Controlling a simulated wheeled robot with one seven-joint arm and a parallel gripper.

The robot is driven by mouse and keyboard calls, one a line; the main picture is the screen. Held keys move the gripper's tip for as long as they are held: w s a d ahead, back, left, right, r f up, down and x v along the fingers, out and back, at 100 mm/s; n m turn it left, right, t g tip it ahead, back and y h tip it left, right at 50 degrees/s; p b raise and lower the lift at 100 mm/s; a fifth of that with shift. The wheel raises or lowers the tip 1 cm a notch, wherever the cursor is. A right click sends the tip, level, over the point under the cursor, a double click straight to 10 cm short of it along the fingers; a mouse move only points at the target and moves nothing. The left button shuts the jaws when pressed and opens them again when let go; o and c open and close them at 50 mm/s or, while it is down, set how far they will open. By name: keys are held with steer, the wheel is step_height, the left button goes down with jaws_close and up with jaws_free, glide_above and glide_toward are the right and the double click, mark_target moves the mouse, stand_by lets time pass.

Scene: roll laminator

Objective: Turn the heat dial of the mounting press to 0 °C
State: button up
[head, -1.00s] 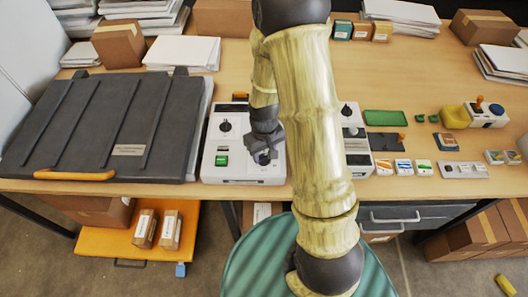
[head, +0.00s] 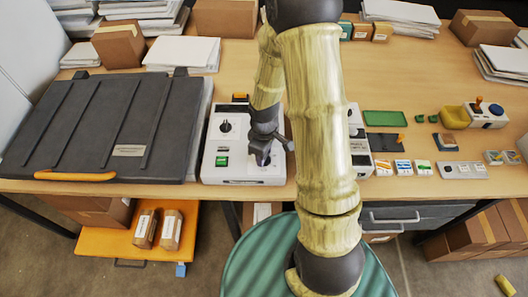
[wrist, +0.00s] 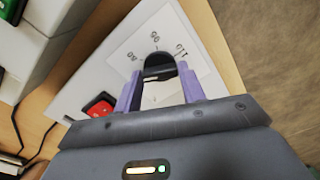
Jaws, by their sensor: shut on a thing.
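The white console of the press (head: 213,176) stands at the table's front edge. Its front right dial is mostly hidden by my gripper (head: 262,160) in the head view. In the wrist view, the dark dial (wrist: 160,66) sits between the two purple fingers of my gripper (wrist: 158,88), which are shut on it. I cannot tell which mark the dial points to. A second black dial (head: 225,126) is further back on the console.
A green switch (head: 221,161) is on the console; a red switch (wrist: 100,105) shows in the wrist view. A large dark ribbed lid (head: 110,125) lies to the left. Another white machine (head: 355,143) stands to the right, partly behind my arm. The table's front edge is close.

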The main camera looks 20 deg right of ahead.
steer(key=n+p, duration=0.1)
steer(key=n, duration=0.4)
steer(key=shift+w+r, duration=0.1)
stand_by(0.5)
steer(key=o, duration=1)
step_height(320, 180, up, 17)
steer(key=shift+r+p, duration=0.15)
steer(key=shift+p, duration=0.35)
